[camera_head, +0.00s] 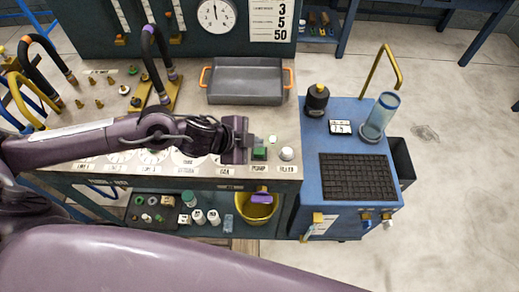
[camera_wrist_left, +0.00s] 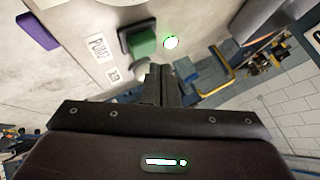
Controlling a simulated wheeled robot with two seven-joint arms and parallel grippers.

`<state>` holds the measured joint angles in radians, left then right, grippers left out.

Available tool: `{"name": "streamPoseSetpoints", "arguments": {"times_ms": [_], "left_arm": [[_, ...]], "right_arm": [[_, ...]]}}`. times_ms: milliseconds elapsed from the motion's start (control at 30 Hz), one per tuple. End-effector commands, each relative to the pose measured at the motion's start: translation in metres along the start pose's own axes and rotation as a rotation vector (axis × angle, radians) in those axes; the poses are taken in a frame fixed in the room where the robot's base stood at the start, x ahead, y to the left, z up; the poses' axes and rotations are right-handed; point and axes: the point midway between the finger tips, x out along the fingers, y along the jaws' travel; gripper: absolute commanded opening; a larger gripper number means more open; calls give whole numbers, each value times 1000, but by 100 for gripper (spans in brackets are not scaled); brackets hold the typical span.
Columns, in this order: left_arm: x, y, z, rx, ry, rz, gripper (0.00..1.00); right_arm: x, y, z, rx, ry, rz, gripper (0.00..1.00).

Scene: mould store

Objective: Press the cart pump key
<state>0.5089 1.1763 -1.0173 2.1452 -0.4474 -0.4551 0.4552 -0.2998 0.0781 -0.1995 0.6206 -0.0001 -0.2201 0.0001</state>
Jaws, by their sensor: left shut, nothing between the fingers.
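The green pump key (camera_head: 260,153) sits in a dark housing near the front edge of the bench top, above a label reading PUMP. It also shows in the left wrist view (camera_wrist_left: 142,42), beside its label (camera_wrist_left: 98,47). My left gripper (camera_head: 246,144) is shut and empty, just left of the key in the head view. In the wrist view its fingertips (camera_wrist_left: 160,70) appear close to the key; I cannot tell whether they touch it. My right gripper is out of view.
A white round knob (camera_head: 287,153) stands right of the key. A grey tray (camera_head: 247,97) with orange handles lies behind. A blue cart (camera_head: 312,150) with a black mat stands at the right. A yellow bucket (camera_head: 243,210) sits on the shelf below.

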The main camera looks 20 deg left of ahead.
Motion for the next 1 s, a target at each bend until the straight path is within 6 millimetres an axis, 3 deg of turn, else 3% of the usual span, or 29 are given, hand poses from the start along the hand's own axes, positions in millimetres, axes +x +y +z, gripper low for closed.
{"name": "streamPoseSetpoints", "arguments": {"times_ms": [1000], "left_arm": [[6,4,4,0,0,0,0]], "right_arm": [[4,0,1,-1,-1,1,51]]}}
